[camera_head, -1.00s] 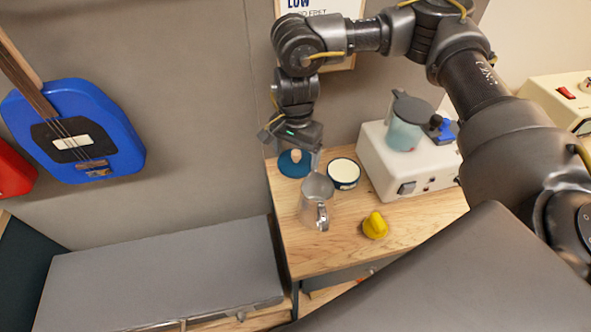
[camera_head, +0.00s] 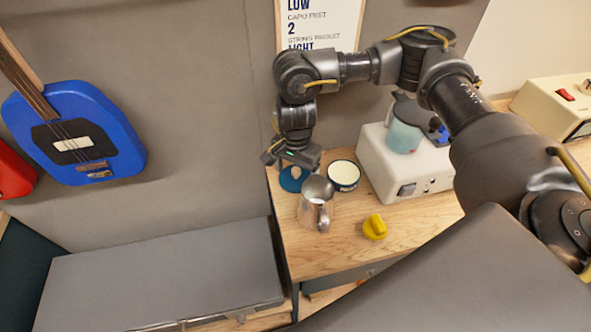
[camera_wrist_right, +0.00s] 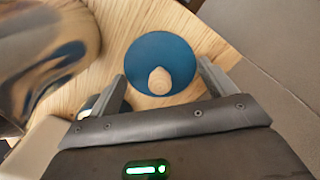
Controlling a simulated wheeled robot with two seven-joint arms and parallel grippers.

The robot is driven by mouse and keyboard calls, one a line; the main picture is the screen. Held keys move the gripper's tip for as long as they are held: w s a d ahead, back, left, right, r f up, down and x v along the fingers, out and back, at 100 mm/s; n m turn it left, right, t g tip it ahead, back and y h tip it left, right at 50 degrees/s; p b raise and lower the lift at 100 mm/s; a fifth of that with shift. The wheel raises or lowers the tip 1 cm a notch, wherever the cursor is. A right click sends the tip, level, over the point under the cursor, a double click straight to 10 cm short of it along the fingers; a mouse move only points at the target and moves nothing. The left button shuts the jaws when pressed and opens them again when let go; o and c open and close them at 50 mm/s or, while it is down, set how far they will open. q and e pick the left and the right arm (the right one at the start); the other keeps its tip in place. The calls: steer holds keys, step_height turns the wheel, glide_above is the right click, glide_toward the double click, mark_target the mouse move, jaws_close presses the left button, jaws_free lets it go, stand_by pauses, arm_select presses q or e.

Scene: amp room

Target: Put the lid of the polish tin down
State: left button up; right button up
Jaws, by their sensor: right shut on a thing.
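The polish tin's lid is a blue disc with a pale wooden knob; it shows in the head view (camera_head: 289,181) and the right wrist view (camera_wrist_right: 178,53). My right gripper (camera_head: 287,166) is shut on the lid, with its fingers either side in the wrist view (camera_wrist_right: 163,86). The lid is low over the back left corner of the wooden table (camera_head: 335,252); I cannot tell if it touches the top. The open polish tin (camera_head: 343,175), dark with a cream filling, stands to the right of the lid. My left gripper is out of view.
A metal jug (camera_head: 315,204) stands close in front of the lid and also fills the left of the wrist view (camera_wrist_right: 40,60). A yellow knob-like object (camera_head: 375,227) lies further front. A white box (camera_head: 400,165) carrying a clear jug stands right. The table's front is clear.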

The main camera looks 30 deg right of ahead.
mark_target(296, 169)
steer(key=o, duration=0.9)
steer(key=shift+f, duration=0.1)
steer(key=shift+c, duration=0.2)
steer(key=shift+r, duration=0.5)
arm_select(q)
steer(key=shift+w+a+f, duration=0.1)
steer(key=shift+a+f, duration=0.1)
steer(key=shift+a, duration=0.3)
arm_select(e)
step_height(296, 169, up, 11)
steer(key=shift+r, duration=0.2)
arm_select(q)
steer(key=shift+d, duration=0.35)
arm_select(e)
steer(key=shift+a, duration=0.1)
